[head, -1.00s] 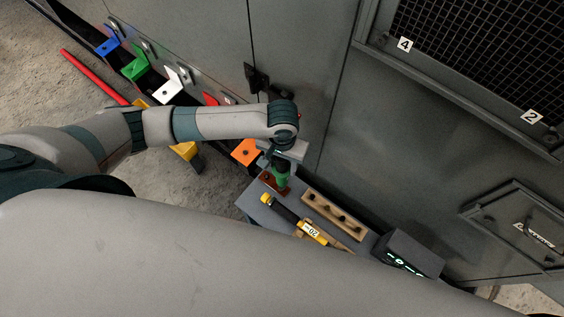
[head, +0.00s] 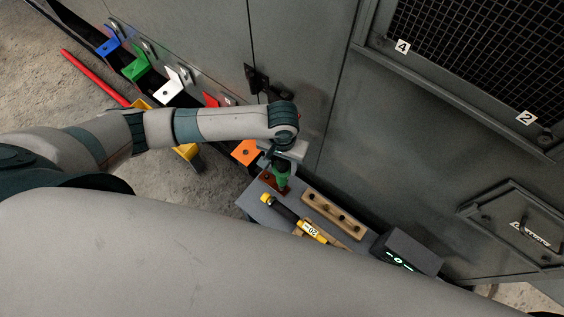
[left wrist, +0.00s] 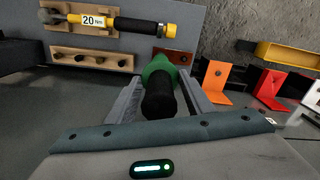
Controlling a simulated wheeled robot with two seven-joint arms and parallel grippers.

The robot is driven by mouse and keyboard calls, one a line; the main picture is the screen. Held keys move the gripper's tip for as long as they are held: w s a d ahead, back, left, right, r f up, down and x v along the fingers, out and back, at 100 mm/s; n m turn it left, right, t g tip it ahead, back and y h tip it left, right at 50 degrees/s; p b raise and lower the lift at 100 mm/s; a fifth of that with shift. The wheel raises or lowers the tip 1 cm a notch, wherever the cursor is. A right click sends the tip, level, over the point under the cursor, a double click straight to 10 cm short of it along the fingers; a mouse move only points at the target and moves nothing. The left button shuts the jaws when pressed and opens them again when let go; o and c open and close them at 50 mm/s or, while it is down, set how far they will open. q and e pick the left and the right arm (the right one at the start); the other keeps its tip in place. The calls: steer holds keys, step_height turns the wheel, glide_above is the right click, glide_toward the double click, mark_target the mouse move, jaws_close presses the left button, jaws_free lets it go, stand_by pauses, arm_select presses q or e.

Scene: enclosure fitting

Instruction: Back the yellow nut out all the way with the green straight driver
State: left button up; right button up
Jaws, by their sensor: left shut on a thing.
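The green driver (head: 282,176), with a black end, is held in my left gripper (head: 281,160) above the grey shelf. Its lower end is at a brown block (head: 268,184) on the shelf; whether it is seated there or clear of it I cannot tell. In the left wrist view the green and black handle (left wrist: 158,75) sits between the two fingers of my left gripper (left wrist: 158,98), which is shut on it. I cannot make out a yellow nut in either view. My right gripper is not in view.
The shelf (head: 250,205) also carries a yellow and black wrench (head: 290,215) marked 20, a wooden rack (head: 333,214) and a dark display box (head: 408,255). Coloured brackets, such as the orange one (head: 246,152), line the cabinet foot. A red bar (head: 95,77) lies on the floor.

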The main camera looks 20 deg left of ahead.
arm_select(q)
steer(key=shift+s+a+f, duration=0.1)
steer(key=shift+s+f, duration=0.15)
steer(key=shift+f, duration=0.05)
jaws_close()
steer(key=shift+f, duration=0.1)
steer(key=shift+a+r+p, duration=0.1)
steer(key=shift+r+p, duration=0.2)
steer(key=shift+p, duration=0.1)
steer(key=shift+w+r+p, duration=0.3)
steer(key=shift+r+p, duration=0.45)
steer(key=shift+p, duration=0.1)
stand_by(0.8)
stand_by(0.3)
steer(key=shift+r+p, duration=0.35)
steer(key=shift+p, duration=0.15)
steer(key=shift+r+p, duration=2.65)
steer(key=shift+p, duration=1)
